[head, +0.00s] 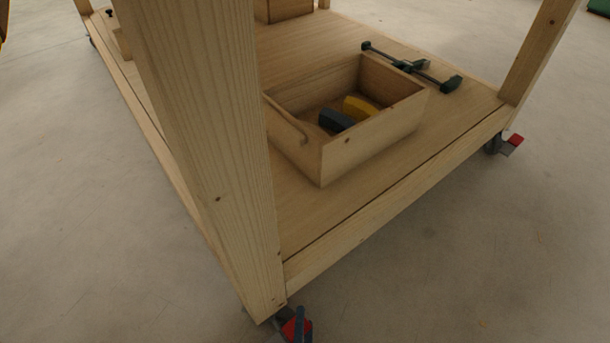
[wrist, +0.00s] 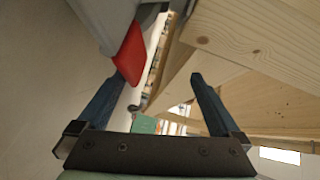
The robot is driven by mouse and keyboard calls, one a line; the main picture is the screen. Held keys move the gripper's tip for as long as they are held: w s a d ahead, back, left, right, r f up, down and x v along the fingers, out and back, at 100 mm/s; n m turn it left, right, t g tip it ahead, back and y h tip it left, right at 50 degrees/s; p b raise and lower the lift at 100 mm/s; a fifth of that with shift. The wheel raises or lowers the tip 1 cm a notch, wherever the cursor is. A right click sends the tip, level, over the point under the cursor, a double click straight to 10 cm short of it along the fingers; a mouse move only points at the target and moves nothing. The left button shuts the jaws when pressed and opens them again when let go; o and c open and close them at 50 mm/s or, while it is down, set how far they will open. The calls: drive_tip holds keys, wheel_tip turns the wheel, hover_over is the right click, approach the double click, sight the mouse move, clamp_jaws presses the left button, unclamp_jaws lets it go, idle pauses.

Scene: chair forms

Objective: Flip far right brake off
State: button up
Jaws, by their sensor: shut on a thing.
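The table's near corner caster has a red brake lever (head: 290,328), partly cut off at the bottom of the head view. The lever also shows in the wrist view (wrist: 130,57), hanging from a grey housing. My gripper (wrist: 160,76) is at this lever, with its blue fingers spread apart. The lever's tip lies against the left finger; contact with the right finger cannot be seen. In the head view only a bit of a blue finger shows beside the lever. Another caster (head: 494,143) with a red brake lever (head: 515,140) stands at the right corner, away from my gripper.
A wooden leg (head: 205,150) rises above the near caster. The lower shelf (head: 310,220) holds an open wooden box (head: 350,150) with a dark and a yellow piece inside, and a green clamp (head: 412,67). The floor (head: 470,270) at the right is clear.

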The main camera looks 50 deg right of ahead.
wheel_tip(320, 180, up, 7)
drive_tip(key=w+h, duration=0.1)
drive_tip(key=h, duration=0.2)
drive_tip(key=shift+r+m+t, duration=0.2)
drive_tip(key=shift+m+t, duration=0.2)
drive_tip(key=f+y, duration=0.1)
drive_tip(key=f, duration=0.1)
drive_tip(key=f+y, duration=0.1)
drive_tip(key=f, duration=0.1)
drive_tip(key=f+n+y, duration=0.1)
drive_tip(key=f, duration=0.1)
drive_tip(key=shift+s+a+f+g, duration=0.2)
drive_tip(key=shift+a+g, duration=0.05)
drive_tip(key=shift+g, duration=0.05)
drive_tip(key=shift+s+a+f, duration=0.15)
drive_tip(key=shift+s+a, duration=0.2)
drive_tip(key=shift+a, duration=0.15)
drive_tip(key=shift+s+a+f, duration=0.15)
drive_tip(key=shift+s+a, duration=0.15)
drive_tip(key=shift+a, duration=0.15)
drive_tip(key=shift+c, duration=0.9)
drive_tip(key=s+a+f+b, duration=0.2)
drive_tip(key=s+a+b, duration=0.2)
drive_tip(key=s+a, duration=0.3)
drive_tip(key=shift+s+a+f+b, duration=0.15)
drive_tip(key=shift+a+f+b, duration=0.2)
drive_tip(key=shift+a, duration=1.25)
